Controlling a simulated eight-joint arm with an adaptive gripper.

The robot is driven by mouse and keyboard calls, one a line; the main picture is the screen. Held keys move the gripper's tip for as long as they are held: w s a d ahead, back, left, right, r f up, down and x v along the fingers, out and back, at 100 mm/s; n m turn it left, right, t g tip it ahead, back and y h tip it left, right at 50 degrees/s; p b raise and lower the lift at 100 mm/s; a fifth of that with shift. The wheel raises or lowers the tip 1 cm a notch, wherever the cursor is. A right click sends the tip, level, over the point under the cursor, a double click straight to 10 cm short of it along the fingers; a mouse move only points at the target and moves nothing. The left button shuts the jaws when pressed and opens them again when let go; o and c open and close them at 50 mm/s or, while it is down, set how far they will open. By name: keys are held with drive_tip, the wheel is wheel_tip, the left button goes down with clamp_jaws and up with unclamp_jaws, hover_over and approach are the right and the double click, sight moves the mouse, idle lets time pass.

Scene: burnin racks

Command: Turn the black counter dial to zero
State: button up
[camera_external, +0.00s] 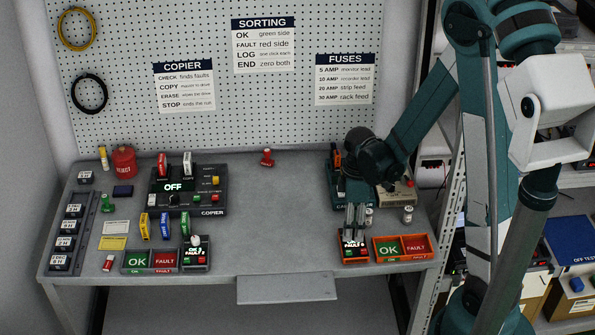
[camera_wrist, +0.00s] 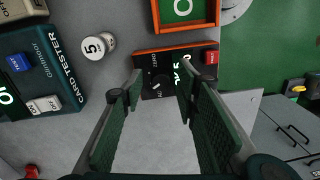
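A black-bodied counter (camera_external: 195,254) with an OK/FAULT display and green and red buttons stands at the front, left of centre. A second counter (camera_external: 354,247), with an orange rim and black face, stands at the front right; it also shows in the wrist view (camera_wrist: 208,72). My gripper (camera_external: 355,228) points down at this orange-rimmed counter. In the wrist view the two fingers are apart, with a black dial (camera_wrist: 158,88) on the counter face seen between their tips. Nothing is held. Contact with the dial cannot be told, and the dial's setting is too small to read.
An orange OK/FAULT tray (camera_external: 402,236) stands just right of that counter. White-topped weights (camera_wrist: 94,48) and the card tester (camera_wrist: 40,75) are close behind. A grey OK/FAULT tray (camera_external: 150,270) stands left of the black-bodied counter. The front middle of the bench is clear.

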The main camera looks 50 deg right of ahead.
drive_tip(key=c, duration=0.9)
drive_tip(key=shift+m, duration=0.3)
drive_tip(key=m+b, duration=0.3)
drive_tip(key=m, duration=0.1)
drive_tip(key=shift+s+f+m, duration=0.1)
drive_tip(key=shift+m, duration=0.3)
drive_tip(key=m+b, duration=0.2)
drive_tip(key=m, duration=0.4)
drive_tip(key=shift+m+t, duration=0.3)
drive_tip(key=o, duration=0.9)
